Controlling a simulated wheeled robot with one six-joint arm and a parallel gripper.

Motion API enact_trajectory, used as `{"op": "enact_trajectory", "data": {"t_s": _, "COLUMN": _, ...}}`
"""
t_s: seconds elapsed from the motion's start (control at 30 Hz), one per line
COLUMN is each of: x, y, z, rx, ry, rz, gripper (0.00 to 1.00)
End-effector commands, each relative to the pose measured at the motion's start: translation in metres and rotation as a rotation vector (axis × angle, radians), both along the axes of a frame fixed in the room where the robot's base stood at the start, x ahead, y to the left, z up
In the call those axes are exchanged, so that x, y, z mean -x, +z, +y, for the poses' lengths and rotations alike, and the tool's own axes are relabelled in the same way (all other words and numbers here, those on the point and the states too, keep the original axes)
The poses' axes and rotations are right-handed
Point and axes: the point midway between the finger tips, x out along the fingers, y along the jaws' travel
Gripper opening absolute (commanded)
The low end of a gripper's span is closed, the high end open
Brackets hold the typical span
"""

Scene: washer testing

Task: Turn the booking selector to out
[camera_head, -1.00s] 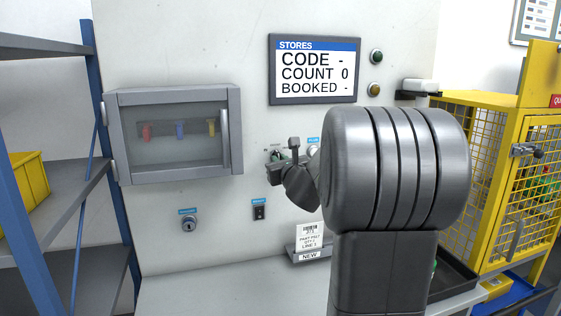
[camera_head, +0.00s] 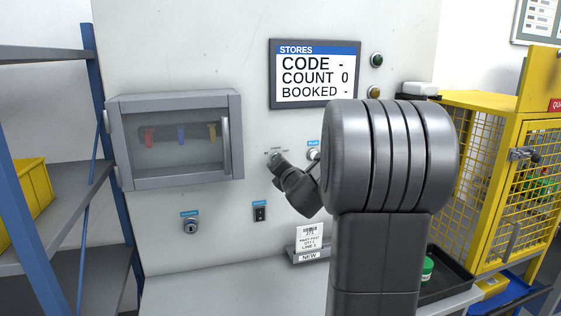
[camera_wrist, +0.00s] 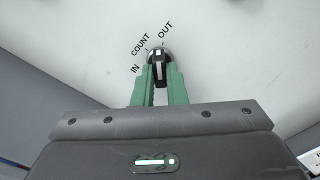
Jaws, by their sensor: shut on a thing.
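The booking selector (camera_wrist: 158,53) is a small dark round knob with a white mark, on the pale panel. In the wrist view the labels IN, COUNT and OUT curve around it. Its white mark points nearly straight up in that view, close to the OUT label; I cannot tell whether it lines up exactly. My gripper (camera_wrist: 157,70) has green fingers shut on the knob from both sides. In the head view my gripper (camera_head: 277,160) is tilted at the panel and mostly covers the selector. The display (camera_head: 315,75) reads CODE -, COUNT 0, BOOKED -.
A glass-fronted cabinet (camera_head: 175,138) stands out from the panel left of my gripper. A key switch (camera_head: 190,225) and a rocker switch (camera_head: 260,213) sit below. A card holder (camera_head: 309,243) stands on the ledge. A yellow mesh cage (camera_head: 490,180) is at the right.

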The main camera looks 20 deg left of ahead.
Motion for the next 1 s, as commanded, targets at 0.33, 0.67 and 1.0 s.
{"op": "enact_trajectory", "data": {"t_s": 0.33, "x": -0.0001, "y": -0.0003, "z": -0.0001, "rx": -0.158, "ry": -0.001, "rz": 0.124, "gripper": 0.00}}
{"op": "enact_trajectory", "data": {"t_s": 0.67, "x": 0.0000, "y": -0.0015, "z": -0.0001, "rx": -0.210, "ry": -0.001, "rz": 0.163, "gripper": 0.00}}
{"op": "enact_trajectory", "data": {"t_s": 1.0, "x": 0.0001, "y": -0.0018, "z": 0.0000, "rx": -0.213, "ry": -0.001, "rz": 0.165, "gripper": 0.00}}
